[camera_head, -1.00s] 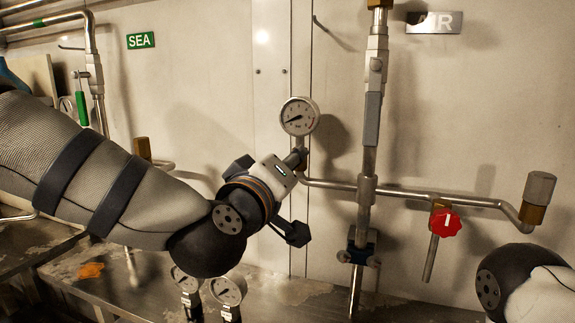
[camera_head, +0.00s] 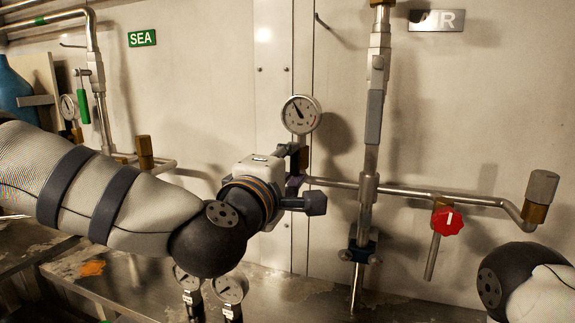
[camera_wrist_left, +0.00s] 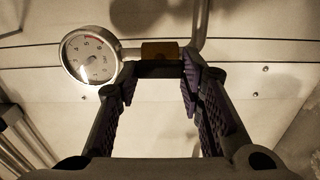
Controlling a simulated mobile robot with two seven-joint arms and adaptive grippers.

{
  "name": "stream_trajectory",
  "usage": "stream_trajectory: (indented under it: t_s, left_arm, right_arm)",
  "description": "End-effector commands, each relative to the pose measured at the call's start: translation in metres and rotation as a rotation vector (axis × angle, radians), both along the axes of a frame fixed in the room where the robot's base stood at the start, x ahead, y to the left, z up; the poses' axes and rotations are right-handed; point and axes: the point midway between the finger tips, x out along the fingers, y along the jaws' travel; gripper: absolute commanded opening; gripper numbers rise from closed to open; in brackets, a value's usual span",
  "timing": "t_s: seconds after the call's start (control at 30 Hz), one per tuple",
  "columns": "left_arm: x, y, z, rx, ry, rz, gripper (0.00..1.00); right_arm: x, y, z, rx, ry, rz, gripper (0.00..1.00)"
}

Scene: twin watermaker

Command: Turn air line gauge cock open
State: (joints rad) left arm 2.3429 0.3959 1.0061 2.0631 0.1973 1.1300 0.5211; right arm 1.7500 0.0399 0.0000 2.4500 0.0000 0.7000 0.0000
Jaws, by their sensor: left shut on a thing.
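The air line gauge (camera_head: 301,114) is a round white dial on the wall pipe, its needle pointing up and left. The gauge also shows in the left wrist view (camera_wrist_left: 90,56). The brass cock body (camera_wrist_left: 160,51) sits beside it, with a dark handle bar (camera_wrist_left: 158,70) across its front. My left gripper (camera_head: 297,178) is at the cock just below the gauge. In the left wrist view its two fingers (camera_wrist_left: 159,76) stand on either side of the dark handle, shut on it. In the head view the gripper mostly hides the cock. My right gripper is out of view.
The vertical air pipe (camera_head: 367,190) stands just right of the gripper. A red knob (camera_head: 447,222) hangs on the horizontal branch. Two lower gauges (camera_head: 231,287) sit under my left forearm. The AIR sign (camera_head: 437,20) is at upper right, the SEA sign (camera_head: 142,38) at upper left.

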Motion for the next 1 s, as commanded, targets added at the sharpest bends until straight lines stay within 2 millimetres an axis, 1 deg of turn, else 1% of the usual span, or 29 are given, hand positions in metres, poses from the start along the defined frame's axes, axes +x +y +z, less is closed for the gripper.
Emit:
stream_trajectory:
  t_s: [0.2, 0.6, 0.63, 0.67, 0.7, 1.0]
  left_arm:
    - [-0.0003, -0.0015, 0.0008, -0.031, 0.008, -0.004, 0.07]
    - [-0.0004, -0.0016, 0.0016, -0.035, 0.007, -0.004, 0.07]
    - [-0.0004, -0.0016, 0.0017, -0.035, 0.007, -0.004, 0.39]
    - [-0.0004, -0.0015, 0.0017, -0.035, 0.007, -0.004, 0.46]
    - [-0.0003, -0.0014, 0.0016, -0.035, 0.007, -0.004, 0.55]
    - [-0.0017, -0.0001, 0.0009, -0.034, 0.009, -0.002, 0.55]
  right_arm:
    - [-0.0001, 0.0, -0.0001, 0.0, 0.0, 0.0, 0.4]
    - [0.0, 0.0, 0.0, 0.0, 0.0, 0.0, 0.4]
    - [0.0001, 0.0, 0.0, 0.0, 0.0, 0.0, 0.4]
    - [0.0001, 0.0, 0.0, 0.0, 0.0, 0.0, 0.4]
    - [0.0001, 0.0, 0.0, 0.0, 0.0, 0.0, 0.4]
    - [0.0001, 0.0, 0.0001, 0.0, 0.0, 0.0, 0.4]
